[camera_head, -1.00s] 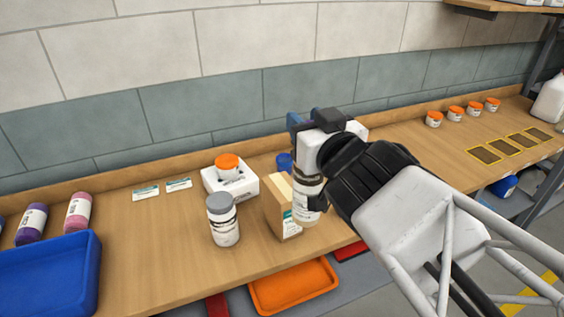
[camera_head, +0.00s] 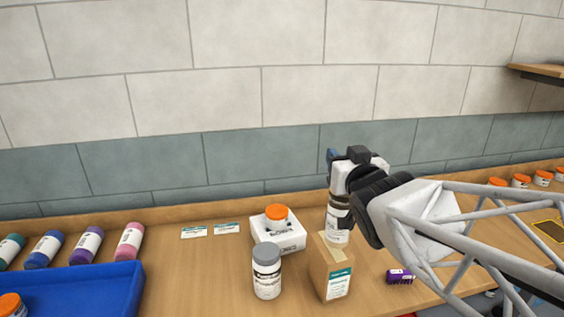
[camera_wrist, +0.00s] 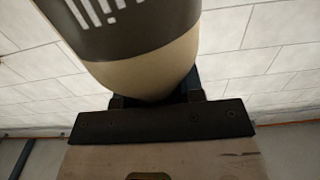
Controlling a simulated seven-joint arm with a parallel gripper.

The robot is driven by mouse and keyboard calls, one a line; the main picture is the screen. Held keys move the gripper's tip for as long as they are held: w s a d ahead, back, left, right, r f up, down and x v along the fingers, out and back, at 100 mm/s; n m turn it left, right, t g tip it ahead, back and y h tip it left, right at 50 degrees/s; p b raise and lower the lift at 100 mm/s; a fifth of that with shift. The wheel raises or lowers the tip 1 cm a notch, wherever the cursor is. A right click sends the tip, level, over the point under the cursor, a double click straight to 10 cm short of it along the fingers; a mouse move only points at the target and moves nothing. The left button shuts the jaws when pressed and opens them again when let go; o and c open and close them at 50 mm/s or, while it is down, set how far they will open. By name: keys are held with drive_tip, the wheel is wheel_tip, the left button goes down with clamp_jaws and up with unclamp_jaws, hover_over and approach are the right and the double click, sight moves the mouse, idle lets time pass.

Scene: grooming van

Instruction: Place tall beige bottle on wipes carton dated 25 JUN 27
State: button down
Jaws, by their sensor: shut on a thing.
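My gripper (camera_head: 340,190) is shut on the tall beige bottle (camera_head: 337,224), which has a dark label band. The bottle is upright in the head view, its lower end overlapping the top of a brown carton (camera_head: 318,270). I cannot tell whether it touches the carton top. The carton has a pale strip on top and a white and teal label whose date is too small to read. In the wrist view the bottle's beige rounded end and dark band (camera_wrist: 145,75) fill the upper middle, in front of the gripper's black bar.
A grey-capped white bottle (camera_head: 267,275) stands just left of the carton. Behind it is a white block (camera_head: 290,243) with an orange-capped jar (camera_head: 276,215). A small purple item (camera_head: 400,276) lies right of the carton. A blue tray (camera_head: 90,290) and several coloured bottles are at left.

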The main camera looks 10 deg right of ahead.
sight(341, 204)
drive_tip(key=shift+w+d+f, duration=0.1)
drive_tip(key=shift+w+d, duration=0.05)
drive_tip(key=shift+w, duration=1.35)
drive_tip(key=shift+f, duration=0.15)
drive_tip(key=shift+f, duration=1.75)
drive_tip(key=c, duration=0.7)
unclamp_jaws()
drive_tip(key=shift+c, duration=0.2)
drive_tip(key=s, duration=1.2)
